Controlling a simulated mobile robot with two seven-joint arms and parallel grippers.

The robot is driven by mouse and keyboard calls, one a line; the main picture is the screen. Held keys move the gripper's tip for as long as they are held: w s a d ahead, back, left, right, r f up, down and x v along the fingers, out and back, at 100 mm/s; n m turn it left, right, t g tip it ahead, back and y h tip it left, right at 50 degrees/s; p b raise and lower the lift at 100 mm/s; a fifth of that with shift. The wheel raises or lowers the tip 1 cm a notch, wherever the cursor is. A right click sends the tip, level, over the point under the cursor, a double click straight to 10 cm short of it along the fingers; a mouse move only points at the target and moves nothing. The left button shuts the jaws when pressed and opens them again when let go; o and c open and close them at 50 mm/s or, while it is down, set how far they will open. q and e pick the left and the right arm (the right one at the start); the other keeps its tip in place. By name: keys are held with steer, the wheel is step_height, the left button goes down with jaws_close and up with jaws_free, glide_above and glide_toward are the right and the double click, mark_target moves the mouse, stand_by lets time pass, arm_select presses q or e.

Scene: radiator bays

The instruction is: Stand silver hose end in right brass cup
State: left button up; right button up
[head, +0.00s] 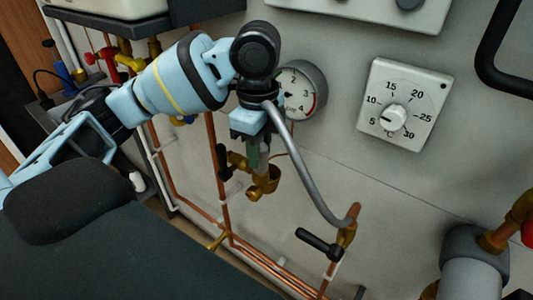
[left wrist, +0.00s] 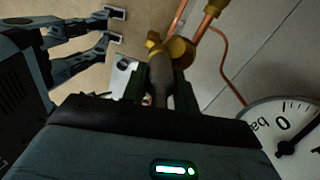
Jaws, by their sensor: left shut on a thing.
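My left gripper (head: 258,150) is shut on the silver hose (head: 300,165) near its upper end and points down. The hose curves from the gripper down to a brass fitting at lower right. A brass cup-like fitting (head: 266,182) is just below the gripper's fingertips. In the left wrist view the grey hose end (left wrist: 160,82) sits between the dark fingers, close against the brass fitting (left wrist: 181,51). I cannot tell whether the end is inside it. A second gripper, seemingly my right one (left wrist: 110,25), shows at the left with its fingers apart and empty.
A pressure gauge (head: 302,90) is close behind the gripper, and a thermostat dial (head: 405,105) is further right. Copper pipes (head: 215,160) run down the wall. A black-handled valve (head: 318,243) stands beside the hose's lower end. A grey pipe (head: 472,275) is at lower right.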

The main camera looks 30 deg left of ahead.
mark_target(266, 156)
arm_select(q)
steer(key=shift+w+a+f, duration=0.1)
steer(key=shift+w+f, duration=0.7)
steer(key=shift+f, duration=0.15)
steer(key=shift+w+a+f, duration=0.1)
steer(key=shift+w+f, duration=0.65)
steer(key=shift+f, duration=0.2)
steer(key=shift+f, duration=0.35)
steer(key=o, duration=1.1)
steer(key=shift+c, duration=0.2)
step_height(266, 156, up, 8)
